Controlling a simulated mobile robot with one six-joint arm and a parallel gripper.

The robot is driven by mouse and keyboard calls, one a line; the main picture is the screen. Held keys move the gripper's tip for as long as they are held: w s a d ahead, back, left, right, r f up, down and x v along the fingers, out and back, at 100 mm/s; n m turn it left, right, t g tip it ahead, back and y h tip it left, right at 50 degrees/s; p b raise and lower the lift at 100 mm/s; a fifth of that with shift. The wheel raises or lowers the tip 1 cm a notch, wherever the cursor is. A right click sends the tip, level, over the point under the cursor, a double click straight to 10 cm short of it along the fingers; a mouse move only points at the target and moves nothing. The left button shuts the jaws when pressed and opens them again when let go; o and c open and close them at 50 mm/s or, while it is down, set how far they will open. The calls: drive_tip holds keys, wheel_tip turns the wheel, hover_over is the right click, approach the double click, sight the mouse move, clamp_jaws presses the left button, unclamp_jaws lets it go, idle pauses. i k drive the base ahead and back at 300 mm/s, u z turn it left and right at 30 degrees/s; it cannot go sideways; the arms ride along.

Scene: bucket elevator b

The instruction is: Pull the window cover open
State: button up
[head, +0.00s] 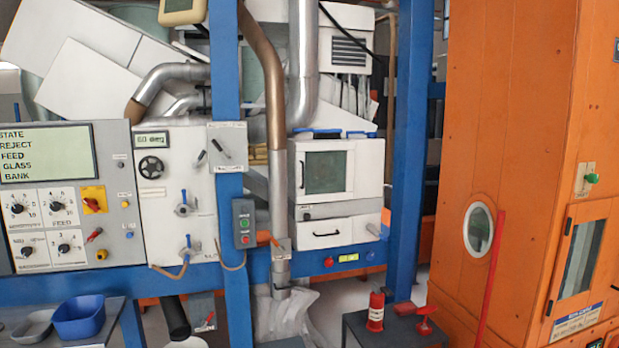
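The tall orange elevator casing (505,120) fills the right side of the head view. A framed orange cover (549,285) with a tall, narrow glass pane (581,258) sits on its right face. It looks shut, and the frame edge cuts off its right part. Small dark fittings show along its left edge. A round window (479,229) with a pale rim is on the casing's left face. I cannot tell for certain which of the two is the window cover. My gripper does not show in this view.
A red bar (490,278) leans in front of the casing beside the round window. A dark box (384,334) with a red bottle-like item (376,311) stands left of it. Blue posts (409,140) and a control panel (66,195) fill the left. A green button (591,178) is above the cover.

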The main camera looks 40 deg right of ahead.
sight(300, 199)
drive_tip(key=z, duration=0.1)
drive_tip(key=i, duration=1)
drive_tip(key=u, duration=0.05)
